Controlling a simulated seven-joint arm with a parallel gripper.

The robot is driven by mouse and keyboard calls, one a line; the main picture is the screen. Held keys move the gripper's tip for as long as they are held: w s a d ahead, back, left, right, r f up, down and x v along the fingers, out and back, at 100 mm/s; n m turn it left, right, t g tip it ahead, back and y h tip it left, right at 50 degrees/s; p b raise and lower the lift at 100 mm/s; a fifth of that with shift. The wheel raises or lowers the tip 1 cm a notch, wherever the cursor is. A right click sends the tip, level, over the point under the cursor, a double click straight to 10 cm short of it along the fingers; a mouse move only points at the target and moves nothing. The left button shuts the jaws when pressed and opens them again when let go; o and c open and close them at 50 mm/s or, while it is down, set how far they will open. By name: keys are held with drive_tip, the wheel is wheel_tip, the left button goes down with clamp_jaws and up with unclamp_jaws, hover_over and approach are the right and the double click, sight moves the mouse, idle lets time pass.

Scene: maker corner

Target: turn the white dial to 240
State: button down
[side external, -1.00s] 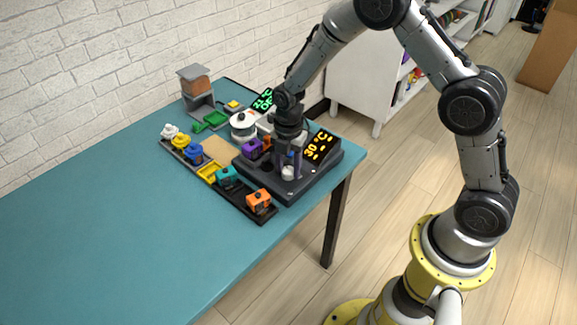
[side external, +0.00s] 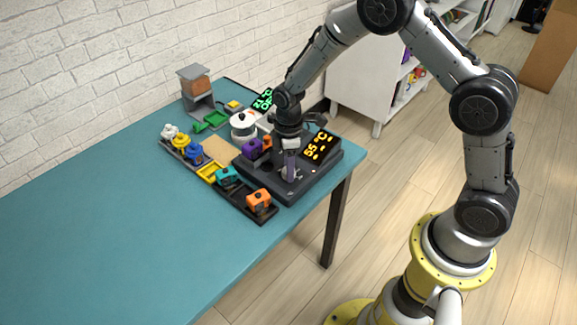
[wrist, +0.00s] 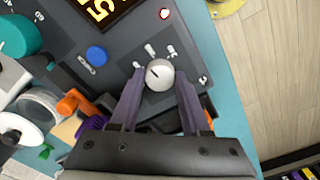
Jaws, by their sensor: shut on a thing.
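The white dial (wrist: 159,75) sits on the dark control panel (wrist: 205,48), with a dark pointer mark on its face and small white labels around it. My gripper (wrist: 159,80) is shut on the dial, one finger on each side. In the side view my gripper (side external: 290,172) reaches down onto the panel, and its fingers mostly hide the dial. The orange display (side external: 318,147) on the panel reads 55 °C in the side view. Only part of that display (wrist: 102,8) shows in the wrist view.
A white pot (side external: 243,126), a green display (side external: 263,99) and a row of coloured blocks (side external: 227,176) stand nearby. The table's left part (side external: 90,225) is clear.

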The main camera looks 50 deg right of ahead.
drive_tip(key=m, duration=0.6)
drive_tip(key=shift+r, duration=0.1)
drive_tip(key=m, duration=0.7)
drive_tip(key=shift+m, duration=0.3)
idle(0.3)
drive_tip(key=shift+c, duration=1.8)
unclamp_jaws()
wheel_tip(320, 180, up, 14)
